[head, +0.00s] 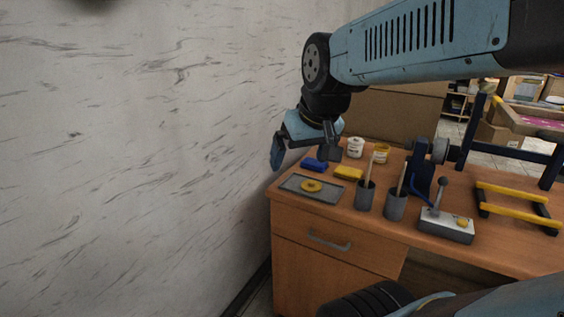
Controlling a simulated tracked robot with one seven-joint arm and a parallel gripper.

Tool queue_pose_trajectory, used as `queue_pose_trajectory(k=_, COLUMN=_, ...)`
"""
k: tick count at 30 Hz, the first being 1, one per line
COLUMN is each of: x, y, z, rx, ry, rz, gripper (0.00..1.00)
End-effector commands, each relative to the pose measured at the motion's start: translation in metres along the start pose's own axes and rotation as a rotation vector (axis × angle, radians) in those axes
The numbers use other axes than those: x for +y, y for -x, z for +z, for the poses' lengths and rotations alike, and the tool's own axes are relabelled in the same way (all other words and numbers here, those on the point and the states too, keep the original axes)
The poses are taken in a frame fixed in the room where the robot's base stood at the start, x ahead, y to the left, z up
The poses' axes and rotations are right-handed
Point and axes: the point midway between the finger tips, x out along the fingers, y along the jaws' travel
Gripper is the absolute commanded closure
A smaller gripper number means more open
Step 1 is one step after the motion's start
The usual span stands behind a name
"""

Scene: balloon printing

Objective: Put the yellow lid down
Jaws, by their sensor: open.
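The yellow lid (312,186) lies flat on a grey tray (331,197) at the left front corner of the wooden table. My gripper (305,155) is open and empty. It hangs above and behind the tray, apart from the lid, with one finger at the left and the other at the right. A jar with yellow at its top (381,154) stands further back on the table, and a white jar (355,147) stands to its left.
A blue block (314,165) and a yellow block (348,173) lie behind the tray. Two grey cups (365,196) (396,205) with sticks stand to its right. Further right are a lever box (446,225) and a yellow-barred frame (515,205). A wall (140,150) rises on the left.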

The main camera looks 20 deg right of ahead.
Motion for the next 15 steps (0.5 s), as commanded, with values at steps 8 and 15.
queue_pose_trajectory(k=8, x=-0.009, y=0.020, z=0.036, rx=0.016, ry=0.009, rz=0.019, gripper=0.00)
queue_pose_trajectory(k=15, x=-0.009, y=0.021, z=0.040, rx=0.016, ry=0.007, rz=0.022, gripper=0.00)
